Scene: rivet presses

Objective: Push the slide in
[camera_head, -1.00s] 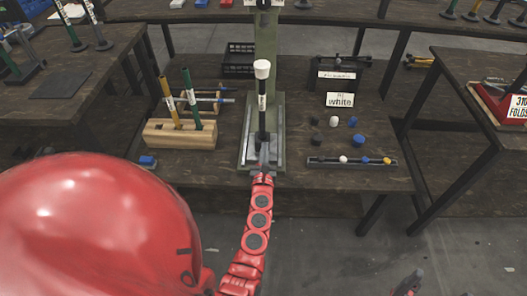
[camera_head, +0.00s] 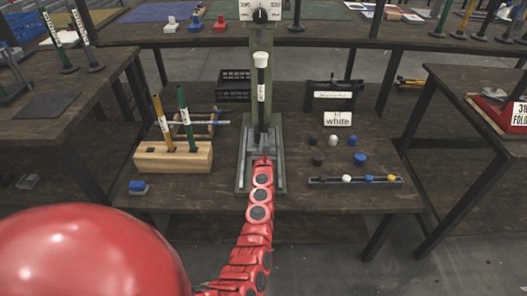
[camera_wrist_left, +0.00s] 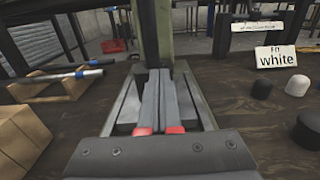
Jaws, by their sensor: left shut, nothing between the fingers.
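The green press (camera_head: 263,80) has a dial (camera_head: 260,12) at the top and a base with two side rails (camera_head: 241,170). A grey slide (camera_head: 250,142) sits between the rails near the column. A black rod with a white cap (camera_head: 261,60) and a label stands upright on it. My left gripper (camera_head: 263,150) is shut and empty, low between the rails and close against the slide's front; exact contact is hidden. In the left wrist view its closed fingers (camera_wrist_left: 160,95) point along the rails toward the green column (camera_wrist_left: 155,30). My right gripper is out of view.
A wooden block (camera_head: 172,158) with two upright rods stands left of the press. A sign reading white (camera_head: 338,119), several loose caps and a narrow tray (camera_head: 330,181) lie to the right. A black crate (camera_head: 233,86) stands behind. The front rail channel is clear around my arm.

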